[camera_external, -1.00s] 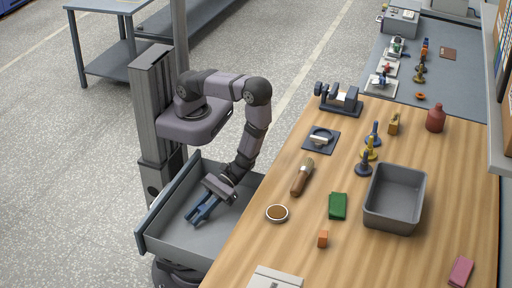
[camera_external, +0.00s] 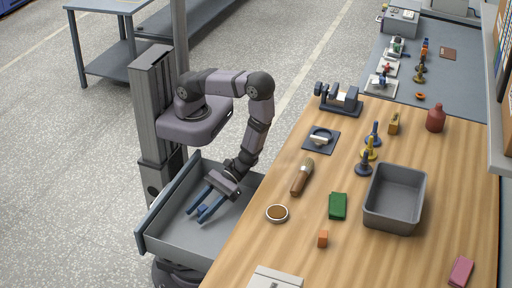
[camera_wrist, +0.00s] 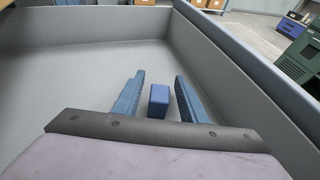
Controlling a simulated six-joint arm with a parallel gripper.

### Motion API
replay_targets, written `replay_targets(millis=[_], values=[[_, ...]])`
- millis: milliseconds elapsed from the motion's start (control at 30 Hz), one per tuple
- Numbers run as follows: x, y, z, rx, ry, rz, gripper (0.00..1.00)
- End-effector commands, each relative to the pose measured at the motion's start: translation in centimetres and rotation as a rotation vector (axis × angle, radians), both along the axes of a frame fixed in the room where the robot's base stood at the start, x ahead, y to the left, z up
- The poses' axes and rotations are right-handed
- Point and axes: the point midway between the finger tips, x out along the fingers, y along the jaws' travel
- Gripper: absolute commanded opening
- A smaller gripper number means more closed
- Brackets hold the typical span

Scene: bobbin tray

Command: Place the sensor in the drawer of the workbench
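The workbench drawer (camera_external: 182,238) is pulled open at the left side of the bench; its grey floor and walls fill the wrist view (camera_wrist: 70,75). A small blue block (camera_wrist: 158,101), which looks like the sensor, is inside the drawer. My gripper (camera_external: 197,214) points down into the drawer. Its two blue fingers (camera_wrist: 160,76) are spread, one on each side of the block, with a visible gap on both sides. The block seems to rest on the drawer floor. I cannot make it out in the external view.
The wooden bench top (camera_external: 265,250) beside the drawer holds a round dish (camera_external: 277,213), a brush (camera_external: 302,177), a green block (camera_external: 338,206) and a grey bin (camera_external: 394,198). The drawer walls stand close around my gripper. The rest of the drawer floor looks clear.

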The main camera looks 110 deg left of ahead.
Motion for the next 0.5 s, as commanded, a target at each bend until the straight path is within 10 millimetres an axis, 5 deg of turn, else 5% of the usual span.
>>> replay_targets(millis=[500], values=[[2.0,4.7,2.0,0.001,-0.001,0.002,0.39]])
